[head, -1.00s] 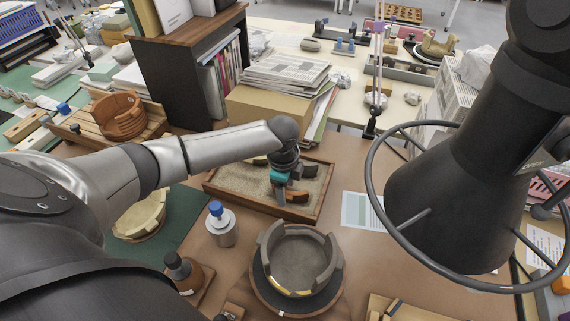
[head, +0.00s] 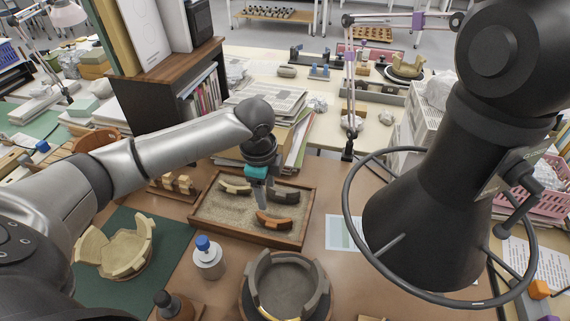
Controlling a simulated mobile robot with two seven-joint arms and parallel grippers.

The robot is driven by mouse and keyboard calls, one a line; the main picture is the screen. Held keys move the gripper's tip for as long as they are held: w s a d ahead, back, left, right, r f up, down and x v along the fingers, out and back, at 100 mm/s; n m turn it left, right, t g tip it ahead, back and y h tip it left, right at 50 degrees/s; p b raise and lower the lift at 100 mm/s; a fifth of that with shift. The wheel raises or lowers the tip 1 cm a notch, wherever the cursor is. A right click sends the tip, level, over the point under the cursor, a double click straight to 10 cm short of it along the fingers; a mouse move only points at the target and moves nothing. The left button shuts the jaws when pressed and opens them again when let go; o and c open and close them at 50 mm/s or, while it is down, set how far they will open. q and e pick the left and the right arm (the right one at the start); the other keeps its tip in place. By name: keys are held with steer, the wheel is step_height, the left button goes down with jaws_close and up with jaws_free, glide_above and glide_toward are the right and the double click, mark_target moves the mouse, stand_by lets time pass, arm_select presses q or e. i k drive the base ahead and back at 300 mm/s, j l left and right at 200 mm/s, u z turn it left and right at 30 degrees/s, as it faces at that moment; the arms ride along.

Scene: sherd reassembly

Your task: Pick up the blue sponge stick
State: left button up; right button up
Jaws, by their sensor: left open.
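I cannot clearly make out a blue sponge stick. The nearest blue thing is a blue top (head: 203,243) on a pale jar (head: 208,263), standing upright on the brown table left of the grey bowl. I cannot tell whether it is a cap or a sponge. My left gripper (head: 264,205) is open and points down over the sand tray (head: 198,211), behind and to the right of the jar and apart from it. Its fingertips are small and hard to see in front of the tray's sherds. My right gripper is not in view.
The sand tray holds an orange-brown sherd (head: 273,221), a beige sherd (head: 235,187) and a grey sherd (head: 285,195). A grey partial bowl (head: 287,285) stands in front. A beige partial bowl (head: 118,248) sits on a green mat (head: 160,232). A dark bottle (head: 168,303) stands near the jar.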

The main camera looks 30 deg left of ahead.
mark_target(207, 252)
steer(key=k, duration=1.5)
